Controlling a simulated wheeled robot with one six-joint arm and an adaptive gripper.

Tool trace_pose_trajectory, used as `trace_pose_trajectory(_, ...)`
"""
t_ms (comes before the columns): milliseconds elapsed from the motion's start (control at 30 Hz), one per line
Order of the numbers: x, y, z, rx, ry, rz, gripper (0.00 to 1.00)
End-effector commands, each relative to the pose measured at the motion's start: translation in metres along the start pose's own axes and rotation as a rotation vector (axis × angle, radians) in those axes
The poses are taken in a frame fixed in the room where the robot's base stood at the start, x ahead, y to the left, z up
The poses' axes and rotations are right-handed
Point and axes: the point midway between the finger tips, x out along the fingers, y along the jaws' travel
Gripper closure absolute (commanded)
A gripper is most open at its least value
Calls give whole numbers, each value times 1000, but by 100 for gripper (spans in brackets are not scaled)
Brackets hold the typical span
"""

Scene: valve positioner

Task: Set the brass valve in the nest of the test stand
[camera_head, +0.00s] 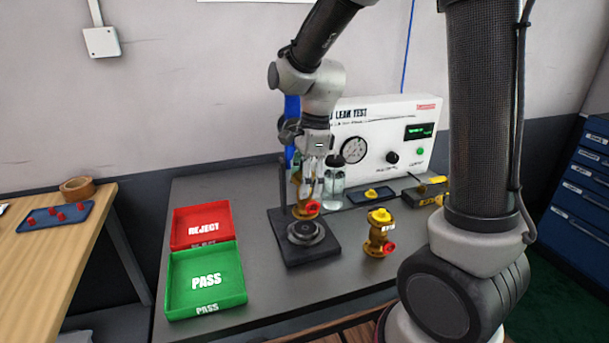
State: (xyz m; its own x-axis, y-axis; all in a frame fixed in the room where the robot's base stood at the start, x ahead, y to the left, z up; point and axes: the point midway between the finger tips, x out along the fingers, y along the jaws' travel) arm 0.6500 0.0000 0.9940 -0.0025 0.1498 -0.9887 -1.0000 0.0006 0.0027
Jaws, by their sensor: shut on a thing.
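My gripper (312,180) points down over the test stand and is shut on a brass valve (304,208) with a red knob. The held valve is upright, just above the round nest (304,232) on the dark base of the test stand (322,250). From this view I cannot tell whether the valve's lower end touches the nest. My fingers hide part of the valve's upper body. A second brass valve (376,236), with a yellow top and a red knob, stands on the table to the right of the stand.
A red REJECT tray (200,212) and a green PASS tray (206,255) lie left of the stand. Behind are a clear bottle (334,182), a leak test unit (388,125) and a small dark tray (352,196). The grey table (270,300) is clear in front.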

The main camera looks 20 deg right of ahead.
Motion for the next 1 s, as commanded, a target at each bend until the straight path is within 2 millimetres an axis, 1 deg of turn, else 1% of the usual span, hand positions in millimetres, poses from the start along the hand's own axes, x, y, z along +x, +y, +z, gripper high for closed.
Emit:
trace_pose_trajectory(167,14,-1,-2,0,0,-2,100)
trace_pose_trajectory(300,33,-1,-5,-1,1,0,100)
trace_pose_trajectory(400,42,-1,-6,-1,0,-3,100)
trace_pose_trajectory(833,47,-2,-7,-1,0,-4,100)
trace_pose_trajectory(867,47,-1,-7,-1,0,-2,37)
trace_pose_trajectory(933,47,-1,-7,-1,0,-2,24)
trace_pose_trajectory(967,47,-1,-7,-1,0,-2,21)
trace_pose_trajectory(1000,47,-1,-7,-1,0,-2,21)
